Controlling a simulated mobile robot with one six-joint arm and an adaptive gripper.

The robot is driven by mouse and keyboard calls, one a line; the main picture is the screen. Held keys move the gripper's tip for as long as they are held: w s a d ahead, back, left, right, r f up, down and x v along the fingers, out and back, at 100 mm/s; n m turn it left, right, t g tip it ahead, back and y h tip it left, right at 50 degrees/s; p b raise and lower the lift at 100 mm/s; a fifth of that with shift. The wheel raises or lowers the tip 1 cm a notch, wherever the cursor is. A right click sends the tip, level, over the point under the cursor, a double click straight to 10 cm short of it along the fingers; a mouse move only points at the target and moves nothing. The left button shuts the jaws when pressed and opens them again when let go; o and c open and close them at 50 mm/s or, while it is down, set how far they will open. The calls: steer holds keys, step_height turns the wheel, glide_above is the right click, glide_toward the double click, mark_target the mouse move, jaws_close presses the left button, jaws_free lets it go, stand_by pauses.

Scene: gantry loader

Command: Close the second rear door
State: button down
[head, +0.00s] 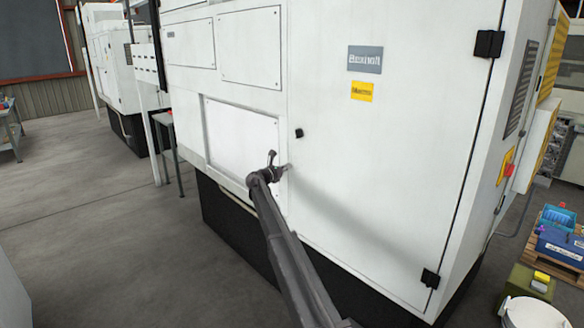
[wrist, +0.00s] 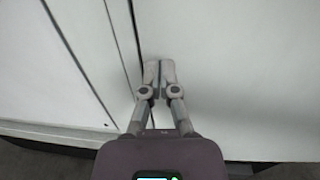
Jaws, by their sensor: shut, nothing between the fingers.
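A large white door (head: 390,150) fills the middle of the machine's face in the head view. It has black hinges on its right side and a small black latch knob (head: 299,133) near its left edge. It looks flush or nearly flush with the panel on its left. My gripper (head: 286,168) is at the door's left edge, a little below the knob. In the wrist view my gripper (wrist: 159,70) is shut and empty, its fingertips at the door's surface (wrist: 230,80) just right of a dark vertical seam. I cannot tell whether they touch it.
A white lower panel (head: 240,135) lies left of the door. The grey floor at the left (head: 90,220) is mostly clear.

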steer(key=v, duration=1.1)
steer(key=shift+a, duration=0.5)
steer(key=shift+w, duration=0.15)
steer(key=s+d+f+m+g+y, duration=0.2)
steer(key=s+d+f+m+g, duration=0.25)
steer(key=s, duration=0.55)
steer(key=s+d+f+m+g+y, duration=0.1)
steer(key=s+d+f+m, duration=0.35)
steer(key=s+d, duration=0.4)
steer(key=s+d+f+m+g+y, duration=0.2)
steer(key=s+d+f+m+g, duration=0.25)
steer(key=s, duration=0.65)
steer(key=s+f+m+y, duration=0.1)
steer(key=s+m, duration=0.3)
steer(key=s, duration=0.5)
steer(key=s+f+m+g+y, duration=0.1)
steer(key=s+m+y, duration=0.3)
steer(key=s, duration=0.6)
steer(key=s+f+m+g+y, duration=0.1)
steer(key=s+f+m+y, duration=0.2)
steer(key=s, duration=0.6)
steer(key=shift+s+d+m, duration=0.25)
steer(key=shift+s+m, duration=0.1)
steer(key=shift+m, duration=0.7)
